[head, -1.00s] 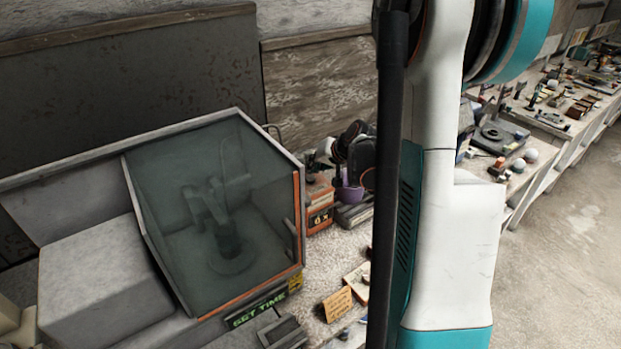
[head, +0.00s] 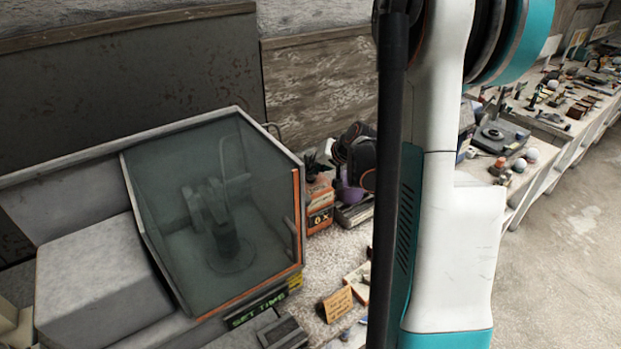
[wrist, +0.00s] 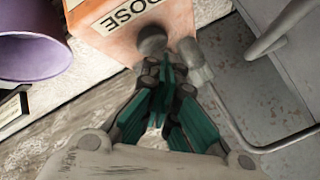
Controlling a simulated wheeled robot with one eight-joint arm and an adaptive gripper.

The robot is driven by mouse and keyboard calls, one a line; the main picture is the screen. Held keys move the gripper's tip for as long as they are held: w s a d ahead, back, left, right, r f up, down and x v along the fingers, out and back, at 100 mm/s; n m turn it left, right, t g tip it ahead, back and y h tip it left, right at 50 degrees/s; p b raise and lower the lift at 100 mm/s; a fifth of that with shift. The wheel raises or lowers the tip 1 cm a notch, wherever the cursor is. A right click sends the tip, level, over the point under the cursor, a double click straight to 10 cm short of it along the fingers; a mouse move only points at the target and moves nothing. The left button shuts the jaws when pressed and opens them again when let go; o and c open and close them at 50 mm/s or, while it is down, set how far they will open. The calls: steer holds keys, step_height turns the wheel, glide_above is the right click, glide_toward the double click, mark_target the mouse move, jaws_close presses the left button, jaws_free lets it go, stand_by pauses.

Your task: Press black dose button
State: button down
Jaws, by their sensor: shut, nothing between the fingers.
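An orange box (wrist: 137,22) with a white label reading "DOSE" is at the top of the wrist view. In the head view the orange box (head: 320,205) stands on the bench just right of the glass-fronted cabinet. A dark grey rounded knob (wrist: 152,39), apparently the dose button, shows at the box's near edge. My gripper (wrist: 168,64), with teal finger pads, is shut and empty, its tips just below the knob in the picture. I cannot tell whether they touch it. A paler grey rounded piece (wrist: 194,62) is right of the tips. In the head view my arm hides part of the bench.
A purple cup (wrist: 28,45) is left of the box in the wrist view. A small card (head: 338,304) stands on the bench in front.

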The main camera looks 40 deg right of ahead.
steer(key=shift+f+b, duration=0.55)
stand_by(0.6)
steer(key=shift+r, duration=0.1)
steer(key=shift+r+p, duration=0.65)
steer(key=shift+r, duration=0.25)
steer(key=shift+r+p, duration=1.55)
steer(key=shift+r, duration=0.95)
